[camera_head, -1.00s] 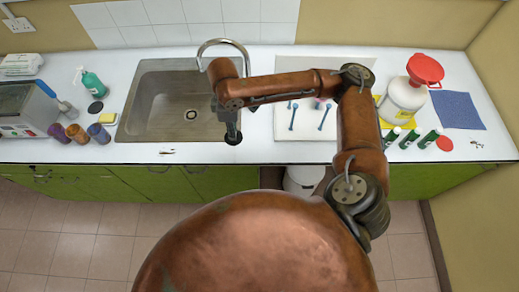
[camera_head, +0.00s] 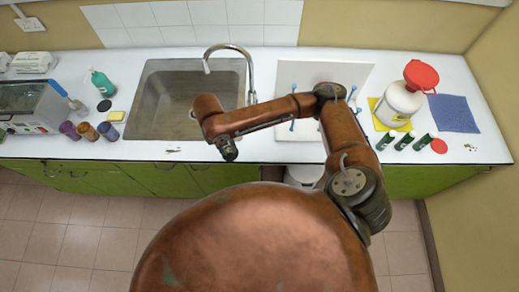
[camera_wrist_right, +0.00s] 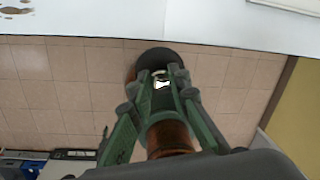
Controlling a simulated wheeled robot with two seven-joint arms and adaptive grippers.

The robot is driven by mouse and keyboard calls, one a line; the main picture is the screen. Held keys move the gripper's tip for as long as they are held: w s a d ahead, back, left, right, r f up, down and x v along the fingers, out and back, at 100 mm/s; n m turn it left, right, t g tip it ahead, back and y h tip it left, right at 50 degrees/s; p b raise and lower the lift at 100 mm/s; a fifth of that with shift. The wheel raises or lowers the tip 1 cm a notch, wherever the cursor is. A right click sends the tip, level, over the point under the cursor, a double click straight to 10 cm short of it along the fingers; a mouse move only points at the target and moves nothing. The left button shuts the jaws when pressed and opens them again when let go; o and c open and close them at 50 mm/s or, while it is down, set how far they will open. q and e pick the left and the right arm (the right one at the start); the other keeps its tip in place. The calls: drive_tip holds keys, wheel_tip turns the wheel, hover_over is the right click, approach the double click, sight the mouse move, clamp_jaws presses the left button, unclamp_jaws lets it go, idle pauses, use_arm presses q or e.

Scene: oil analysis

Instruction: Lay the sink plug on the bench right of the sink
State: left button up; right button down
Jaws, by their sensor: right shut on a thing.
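The sink (camera_head: 160,85) is a grey steel basin in the white bench (camera_head: 300,157), with a curved tap (camera_head: 231,47) behind it. My right gripper (camera_head: 229,154) hangs near the bench's front edge, in front of the sink's right part. In the right wrist view its green fingers (camera_wrist_right: 161,88) are shut on the sink plug (camera_wrist_right: 146,60), a dark round piece with a pale metal part between the fingertips. The floor shows beneath the plug there, past the bench's edge. The fingers hide part of the plug. My left gripper is not in view.
Right of the sink stands a white tray (camera_head: 287,75) with blue stick-like items, partly behind my arm. A black disc (camera_head: 104,106) and yellow sponge lie left of the sink.

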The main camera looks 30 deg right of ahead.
drive_tip(key=s+d+m+y+p, duration=0.1)
drive_tip(key=s+d+m+p, duration=0.4)
drive_tip(key=s+m, duration=0.4)
drive_tip(key=w+d+f+b, duration=0.2)
drive_tip(key=w+d+f, duration=0.6)
drive_tip(key=w, duration=0.1)
drive_tip(key=shift+d+f+b, duration=0.25)
drive_tip(key=shift+f+b, duration=0.05)
drive_tip(key=shift+w+d+f, duration=0.25)
drive_tip(key=shift+f, duration=0.25)
drive_tip(key=shift+f+p, duration=0.4)
drive_tip(key=shift+f, duration=1.25)
